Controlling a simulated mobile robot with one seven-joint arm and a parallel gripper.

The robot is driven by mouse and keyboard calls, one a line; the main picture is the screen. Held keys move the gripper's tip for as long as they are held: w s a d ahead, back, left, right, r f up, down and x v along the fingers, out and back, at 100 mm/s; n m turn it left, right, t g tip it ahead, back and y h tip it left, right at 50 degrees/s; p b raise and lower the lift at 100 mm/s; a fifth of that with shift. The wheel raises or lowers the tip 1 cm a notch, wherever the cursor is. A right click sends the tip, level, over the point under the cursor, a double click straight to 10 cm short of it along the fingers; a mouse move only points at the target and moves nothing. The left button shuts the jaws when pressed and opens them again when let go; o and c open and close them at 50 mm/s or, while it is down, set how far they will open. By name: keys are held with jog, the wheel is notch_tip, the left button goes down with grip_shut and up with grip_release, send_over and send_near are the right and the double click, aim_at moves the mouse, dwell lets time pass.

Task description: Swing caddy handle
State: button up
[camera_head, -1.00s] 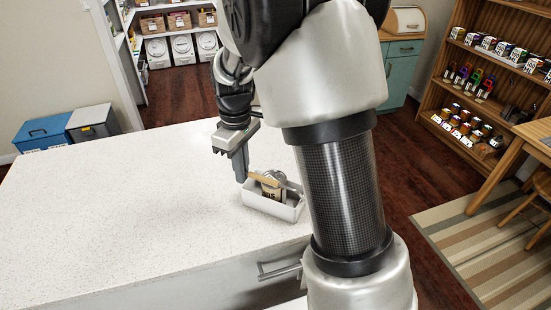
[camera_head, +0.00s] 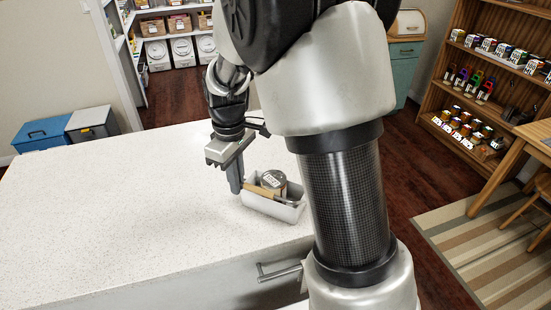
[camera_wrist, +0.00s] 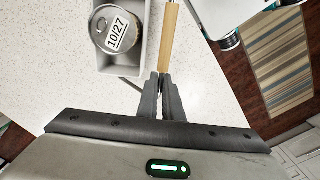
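The caddy is a small light-grey open box (camera_head: 274,210) near the right edge of the white counter; part of it also shows in the wrist view (camera_wrist: 127,70). A can labelled 10/27 (camera_wrist: 117,32) stands inside it. The caddy's handle has a wooden bar (camera_wrist: 169,38), which in the head view (camera_head: 262,192) lies low along the caddy's near-left side. My gripper (camera_wrist: 160,78) has its two fingers together at the near end of the bar. It shows beside the caddy's left end in the head view (camera_head: 237,188). I cannot tell whether the fingertips touch the bar.
The white counter (camera_head: 110,210) is clear to the left of the caddy. A drawer handle (camera_head: 279,271) sticks out from its front. Blue and grey bins (camera_head: 42,134) stand behind at the left. A wooden shelf (camera_head: 480,75) and a striped rug (camera_head: 465,240) are at the right.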

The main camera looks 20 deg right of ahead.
jog(key=shift+a+f, duration=0.1)
jog(key=shift+s+a+f+b, duration=0.35)
jog(key=shift+s+f+b, duration=0.05)
jog(key=shift+f+b, duration=0.15)
jog(key=o, duration=0.4)
jog(key=shift+r+p, duration=2.6)
jog(key=shift+r, duration=0.9)
